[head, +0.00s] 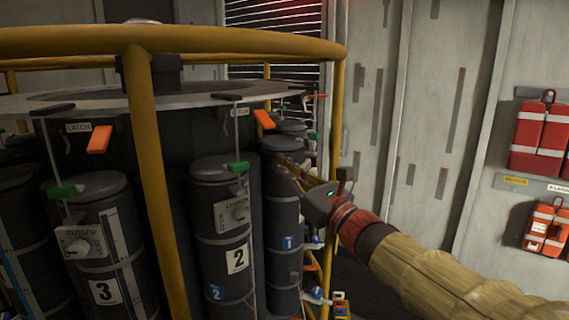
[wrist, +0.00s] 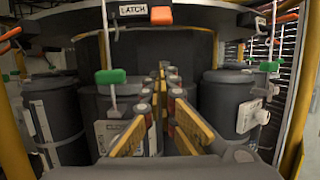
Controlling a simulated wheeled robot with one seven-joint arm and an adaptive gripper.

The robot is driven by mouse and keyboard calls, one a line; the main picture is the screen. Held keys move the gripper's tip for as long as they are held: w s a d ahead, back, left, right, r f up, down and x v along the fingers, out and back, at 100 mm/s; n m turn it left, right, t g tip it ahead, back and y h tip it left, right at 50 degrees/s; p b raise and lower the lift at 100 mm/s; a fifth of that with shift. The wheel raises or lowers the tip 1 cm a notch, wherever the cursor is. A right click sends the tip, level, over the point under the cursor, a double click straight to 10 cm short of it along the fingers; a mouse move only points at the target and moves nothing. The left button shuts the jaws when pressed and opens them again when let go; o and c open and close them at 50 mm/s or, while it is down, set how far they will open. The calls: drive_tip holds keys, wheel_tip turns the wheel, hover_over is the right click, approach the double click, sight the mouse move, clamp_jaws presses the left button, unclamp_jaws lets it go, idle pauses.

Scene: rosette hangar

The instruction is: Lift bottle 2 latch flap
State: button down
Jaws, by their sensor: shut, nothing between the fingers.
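Bottle 2 (head: 225,235) is a dark cylinder with a white "2" label, left of my gripper in the head view. The orange latch flap (head: 264,119) beside the LATCH label above it appears to be its flap. In the wrist view an orange flap (wrist: 161,15) beside a LATCH label, likely the same one, hangs at the top edge, above my fingers. My gripper (head: 281,160) is shut and empty, below and slightly right of that flap in the head view, apart from it. The fingertips (wrist: 162,76) also show in the wrist view. A green tab (head: 238,166) hangs by bottle 2's top.
Bottle 3 (head: 105,260) with its own orange flap (head: 99,139) stands at left; bottle 1 (head: 283,225) stands right of bottle 2. A yellow rail (head: 150,170) rings the rosette, with a post (head: 331,150) beside my arm. Red packs (head: 540,137) hang on the right wall.

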sight(264, 119)
drive_tip(key=w+a+r+p, duration=0.2)
drive_tip(key=w+r+p, duration=0.1)
drive_tip(key=r, duration=0.2)
drive_tip(key=shift+w+a+p, duration=0.3)
drive_tip(key=shift+a+p, duration=0.05)
drive_tip(key=shift+p, duration=0.05)
drive_tip(key=shift+r, duration=0.15)
drive_tip(key=shift+s+d+r+g+p, duration=0.2)
drive_tip(key=shift+g+p, duration=0.1)
drive_tip(key=shift+p, duration=0.3)
drive_tip(key=shift+h+p, duration=0.3)
